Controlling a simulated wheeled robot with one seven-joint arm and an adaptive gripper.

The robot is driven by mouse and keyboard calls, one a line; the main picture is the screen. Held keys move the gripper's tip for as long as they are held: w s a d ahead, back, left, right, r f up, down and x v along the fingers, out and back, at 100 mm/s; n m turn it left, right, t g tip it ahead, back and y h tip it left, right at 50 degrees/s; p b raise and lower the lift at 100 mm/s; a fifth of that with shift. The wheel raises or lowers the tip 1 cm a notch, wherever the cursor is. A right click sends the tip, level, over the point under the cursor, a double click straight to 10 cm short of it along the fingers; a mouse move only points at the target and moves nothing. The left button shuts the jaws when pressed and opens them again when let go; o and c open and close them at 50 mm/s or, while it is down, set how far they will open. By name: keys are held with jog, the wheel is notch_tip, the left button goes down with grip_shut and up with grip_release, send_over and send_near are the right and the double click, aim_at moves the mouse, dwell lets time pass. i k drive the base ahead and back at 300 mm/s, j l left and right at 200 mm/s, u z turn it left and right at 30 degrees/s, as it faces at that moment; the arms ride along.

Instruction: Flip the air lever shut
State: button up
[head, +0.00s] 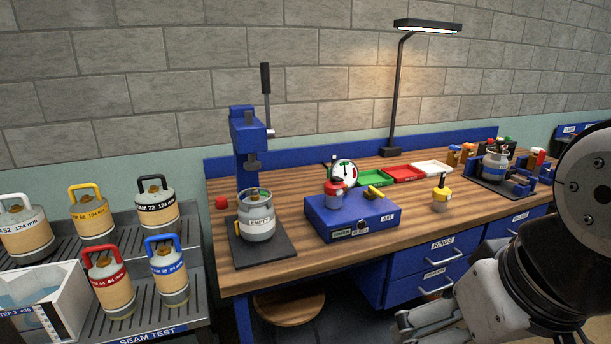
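The air lever (375,192) is a small yellow handle on top of the blue box (337,222), near its right end. It lies at a slant, and I cannot tell whether this is its open or shut position. A label reading AIR is on the box front below it. A white dial gauge (343,173) and a small red-topped canister (334,192) stand left of the lever. My gripper (404,326) is at the bottom right, in front of the bench and well apart from the lever. It is partly cut off, and its opening is unclear.
A blue press (249,136) with a grey canister (257,216) stands left of the box. A yellow-topped pot (440,195) stands to its right. Green, red and white trays (432,168) lie behind. A lamp (398,90) rises at the back. The wooden bench front is mostly clear.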

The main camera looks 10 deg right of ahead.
aim_at(370, 188)
jog(key=i+l, duration=0.15)
jog(key=i, duration=0.5)
jog(key=i+l+z, duration=0.1)
jog(key=i, duration=0.5)
jog(key=l, duration=0.1)
